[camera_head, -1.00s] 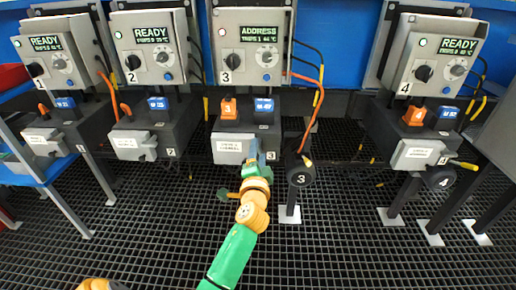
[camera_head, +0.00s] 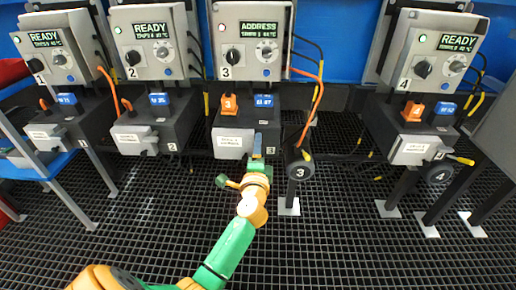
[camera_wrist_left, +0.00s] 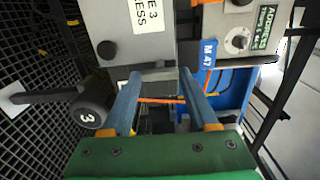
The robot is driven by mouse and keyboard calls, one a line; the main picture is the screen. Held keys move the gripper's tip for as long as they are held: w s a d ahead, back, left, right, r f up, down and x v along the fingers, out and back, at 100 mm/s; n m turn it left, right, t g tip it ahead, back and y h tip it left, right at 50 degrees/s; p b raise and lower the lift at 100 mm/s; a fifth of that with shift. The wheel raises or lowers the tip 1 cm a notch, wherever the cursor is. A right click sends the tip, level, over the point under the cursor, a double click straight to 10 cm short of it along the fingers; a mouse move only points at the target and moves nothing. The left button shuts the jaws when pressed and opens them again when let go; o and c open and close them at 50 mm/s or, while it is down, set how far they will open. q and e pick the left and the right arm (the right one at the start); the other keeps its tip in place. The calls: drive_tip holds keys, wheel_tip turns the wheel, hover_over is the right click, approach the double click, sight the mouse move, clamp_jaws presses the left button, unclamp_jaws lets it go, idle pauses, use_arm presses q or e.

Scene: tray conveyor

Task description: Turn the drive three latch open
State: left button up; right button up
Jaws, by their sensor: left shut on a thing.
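Drive three (camera_head: 252,45) is the grey box with a knob marked 3 and a green screen reading ADDRESS. Under it a dark housing (camera_head: 263,117) carries an orange plug (camera_head: 229,104), a blue tag (camera_head: 264,101) and a pale labelled cover (camera_head: 232,142). My left gripper (camera_head: 257,147) is at the right edge of this cover, where the latch sits. In the left wrist view its two blue-grey fingers (camera_wrist_left: 160,88) are close around a small grey part beside the cover (camera_wrist_left: 137,32). The fingers mostly hide the latch, so its angle cannot be told. My right gripper is out of view.
A black round weight marked 3 (camera_head: 299,165) hangs just right of my gripper and shows in the left wrist view (camera_wrist_left: 91,112). An orange cable (camera_head: 318,95) runs down beside the housing. Drives two (camera_head: 150,45) and four (camera_head: 436,50) stand either side. Open grid floor lies in front.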

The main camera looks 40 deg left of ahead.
use_arm(q)
drive_tip(key=o, duration=1.4)
drive_tip(key=shift+s, duration=0.1)
drive_tip(key=v, duration=0.7)
drive_tip(key=shift+p, duration=0.3)
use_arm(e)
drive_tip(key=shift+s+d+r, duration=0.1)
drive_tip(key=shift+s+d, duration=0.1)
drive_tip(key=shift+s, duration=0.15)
